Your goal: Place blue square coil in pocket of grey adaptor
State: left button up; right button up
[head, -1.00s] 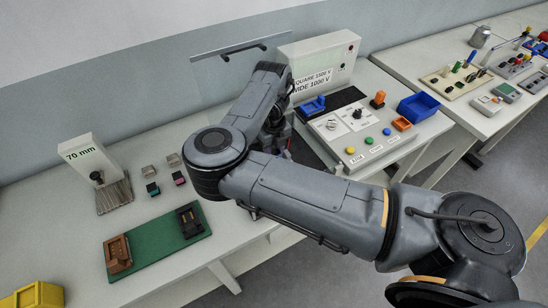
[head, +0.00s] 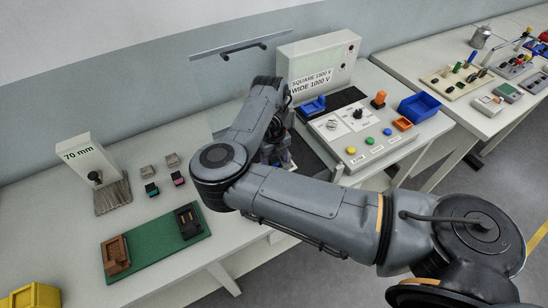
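Two small grey blocks, the left one (head: 147,171) and the right one (head: 172,159), lie on the left table; either may be the grey adaptor, but I cannot tell. In front of them lie a small dark piece with a blue-teal part (head: 151,189), possibly the blue square coil, and a similar piece with a pink part (head: 178,179). My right gripper (head: 285,160) points down left of the test panel, mostly hidden behind its own arm. Its fingers and anything between them cannot be made out. My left gripper is out of view.
A green mat (head: 155,246) carries a brown block (head: 116,256) and a black block (head: 188,221). A 70 mm stand (head: 90,165) is behind. A blue bin (head: 419,106) stands right; a yellow bin (head: 36,296) stands front left.

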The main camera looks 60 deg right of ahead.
aim_at(274, 160)
jog(key=shift+r, duration=0.45)
notch_tip(274, 160, up, 12)
jog(key=p, duration=0.2)
jog(key=shift+f, duration=0.2)
dwell(0.4)
